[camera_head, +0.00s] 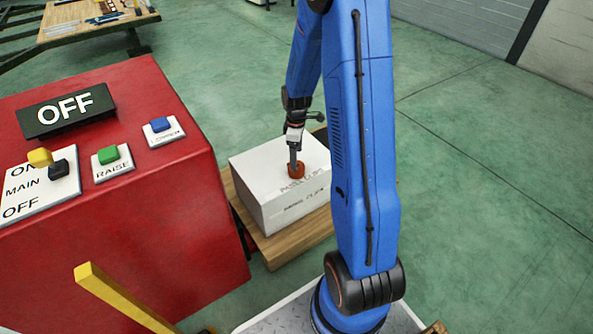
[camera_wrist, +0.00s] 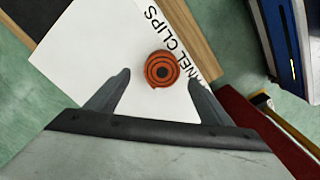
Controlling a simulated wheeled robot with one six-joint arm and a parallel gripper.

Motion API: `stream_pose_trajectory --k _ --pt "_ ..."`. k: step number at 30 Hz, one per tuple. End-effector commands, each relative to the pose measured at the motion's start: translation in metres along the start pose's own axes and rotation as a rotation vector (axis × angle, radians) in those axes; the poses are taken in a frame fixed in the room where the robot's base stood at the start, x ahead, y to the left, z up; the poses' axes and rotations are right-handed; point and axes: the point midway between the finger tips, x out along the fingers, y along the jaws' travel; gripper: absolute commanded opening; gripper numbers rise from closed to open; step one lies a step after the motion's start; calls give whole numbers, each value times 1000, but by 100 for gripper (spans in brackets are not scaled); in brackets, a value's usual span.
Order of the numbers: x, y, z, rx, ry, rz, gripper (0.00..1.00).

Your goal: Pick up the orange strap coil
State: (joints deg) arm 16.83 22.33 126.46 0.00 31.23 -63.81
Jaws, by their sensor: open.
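The orange strap coil (camera_wrist: 161,68) lies on top of a white box (camera_wrist: 85,50) lettered "PANEL CLIPS". It is round, with dark rings on its top. My gripper (camera_wrist: 160,78) is open above the box, and in the wrist view the coil shows between and slightly beyond its two fingertips. In the head view the coil (camera_head: 296,170) shows right at the lower end of my gripper (camera_head: 295,160). I cannot tell whether the fingers touch it. The white box (camera_head: 262,190) stands on a wooden surface (camera_head: 300,238).
A red control cabinet (camera_head: 190,215) with an OFF sign, a lever and coloured buttons stands left of the box. A yellow bar (camera_head: 120,295) juts up at the front left. A wooden workbench (camera_head: 95,22) is at the far left. Open green floor (camera_head: 480,180) lies to the right.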

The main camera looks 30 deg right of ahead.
Motion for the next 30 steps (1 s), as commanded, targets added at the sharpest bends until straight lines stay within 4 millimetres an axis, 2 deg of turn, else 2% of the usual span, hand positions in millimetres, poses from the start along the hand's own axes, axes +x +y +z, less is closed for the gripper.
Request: stream_pose_trajectory --k 3,10,18,23,29,30 --pt "12 0 0 0 0 -1 74" --pt "24 -2 1 0 0 -1 74" --pt "59 -4 2 0 -1 -1 74" --pt "67 -4 2 0 0 0 74" --pt "67 -4 2 0 0 1 74" --pt "67 -4 2 0 0 1 70"
